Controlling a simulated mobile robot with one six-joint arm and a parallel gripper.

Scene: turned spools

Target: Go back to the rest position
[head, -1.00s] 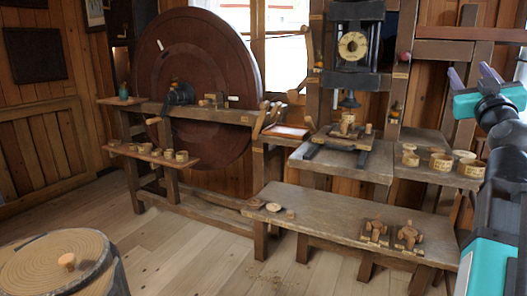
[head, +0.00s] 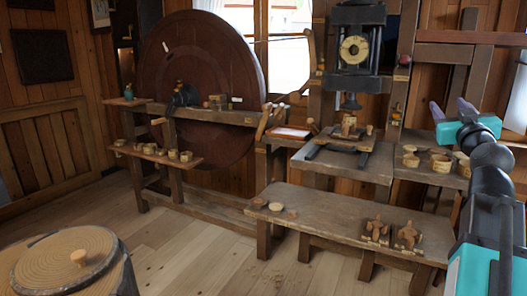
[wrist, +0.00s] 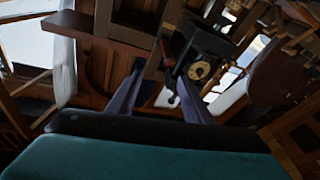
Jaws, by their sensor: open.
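My gripper (head: 452,110) is at the right of the head view, raised in front of the right-hand bench. Its two purple fingers are spread apart and nothing is between them. In the wrist view my gripper (wrist: 158,95) shows the same gap between its fingers, with the room tilted behind it. My teal and black arm fills the right edge of the head view.
Turned spools and cups (head: 441,163) stand on the right bench (head: 375,168). A low bench (head: 330,215) holds small wooden pieces. A large dark wheel (head: 215,75) stands at the back left. A round block (head: 60,270) is front left.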

